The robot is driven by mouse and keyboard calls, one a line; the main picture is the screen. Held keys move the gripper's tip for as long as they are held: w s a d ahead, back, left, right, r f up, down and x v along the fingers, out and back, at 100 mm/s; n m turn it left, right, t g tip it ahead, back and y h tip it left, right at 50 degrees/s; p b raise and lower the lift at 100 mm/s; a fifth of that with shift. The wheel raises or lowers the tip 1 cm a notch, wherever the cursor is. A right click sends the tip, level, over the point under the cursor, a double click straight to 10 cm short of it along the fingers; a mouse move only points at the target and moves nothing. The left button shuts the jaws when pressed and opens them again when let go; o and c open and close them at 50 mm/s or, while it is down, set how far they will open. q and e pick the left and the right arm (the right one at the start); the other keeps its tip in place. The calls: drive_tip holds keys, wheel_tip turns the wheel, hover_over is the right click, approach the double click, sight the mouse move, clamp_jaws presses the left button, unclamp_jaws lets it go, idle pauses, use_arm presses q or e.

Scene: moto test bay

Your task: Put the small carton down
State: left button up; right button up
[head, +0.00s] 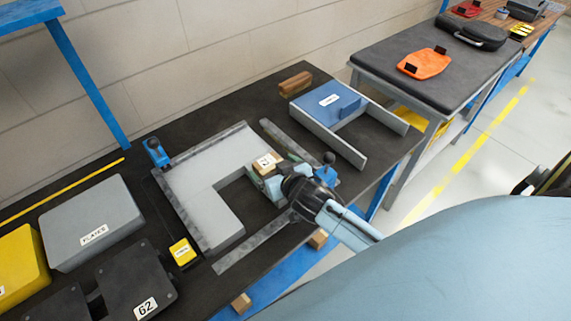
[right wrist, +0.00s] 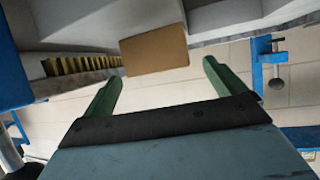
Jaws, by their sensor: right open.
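The small carton (head: 268,163) is a tan box with a white label on top. In the head view it sits at the right arm of the grey U-shaped plate, just beyond my right gripper (head: 266,178). In the right wrist view the carton (right wrist: 155,50) shows as a plain brown face ahead of the gap between the two green fingers (right wrist: 160,85). These fingers are spread wide and hold nothing. The carton's underside is hidden, so I cannot tell exactly what it rests on. My left gripper is not in view.
The grey plate (head: 190,160) lies on the dark bench with blue clamps (head: 157,152) beside it. A blue tray-like fixture (head: 328,101) and a wooden block (head: 295,83) stand behind. A grey case (head: 92,222) and a yellow labelled block (head: 182,252) are at left.

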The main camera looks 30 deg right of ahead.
drive_tip(key=v, duration=1.1)
drive_tip(key=shift+w, duration=0.1)
